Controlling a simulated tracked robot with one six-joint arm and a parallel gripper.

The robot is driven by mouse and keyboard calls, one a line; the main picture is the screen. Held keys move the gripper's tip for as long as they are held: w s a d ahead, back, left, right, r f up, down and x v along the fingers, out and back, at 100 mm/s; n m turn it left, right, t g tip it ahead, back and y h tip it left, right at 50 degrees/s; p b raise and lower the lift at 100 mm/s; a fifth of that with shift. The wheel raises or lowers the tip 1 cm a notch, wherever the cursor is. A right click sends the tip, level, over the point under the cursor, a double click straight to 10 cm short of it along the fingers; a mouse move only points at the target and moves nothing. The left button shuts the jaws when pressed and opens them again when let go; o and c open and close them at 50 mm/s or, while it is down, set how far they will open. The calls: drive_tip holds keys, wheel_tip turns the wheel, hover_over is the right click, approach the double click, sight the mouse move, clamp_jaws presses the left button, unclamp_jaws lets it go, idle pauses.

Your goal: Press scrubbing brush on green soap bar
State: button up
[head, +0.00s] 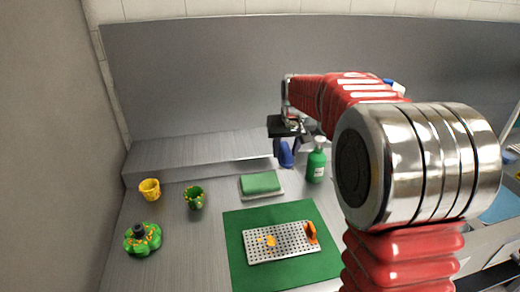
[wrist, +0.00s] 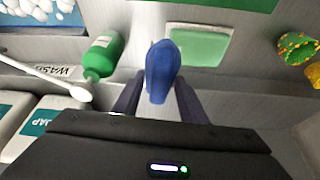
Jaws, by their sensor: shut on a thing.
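A blue scrubbing brush (wrist: 162,65) is held between the two dark fingers of my gripper (wrist: 158,98), which is shut on it. In the head view the brush (head: 286,155) hangs below my gripper (head: 284,140), near the back ledge. The green soap bar (head: 260,182) lies on a pale dish (head: 262,195) in front of the brush. In the wrist view the soap bar (wrist: 198,46) is ahead and to the right of the brush. The brush appears apart from the soap. The bristle side of the brush cannot be made out.
A green bottle (head: 316,162) stands right of the brush. A green mat (head: 240,220) with a perforated metal plate (head: 280,242) lies in front of the soap. A yellow cup (head: 149,189), a spotted green cup (head: 194,197) and a green spotted object (head: 142,240) stand left.

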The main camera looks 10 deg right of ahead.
drive_tip(key=w+a+n, duration=0.1)
drive_tip(key=w+a, duration=0.1)
drive_tip(key=a, duration=0.5)
drive_tip(key=shift+w+a+n+y, duration=0.15)
drive_tip(key=shift+a+n+y, duration=0.15)
drive_tip(key=shift+a+n, duration=0.1)
drive_tip(key=shift+f, duration=0.2)
drive_tip(key=shift+f, duration=2.9)
drive_tip(key=shift+f, duration=0.55)
wheel_tip(320, 180, up, 7)
idle(1.2)
drive_tip(key=shift+r, duration=0.1)
idle(0.5)
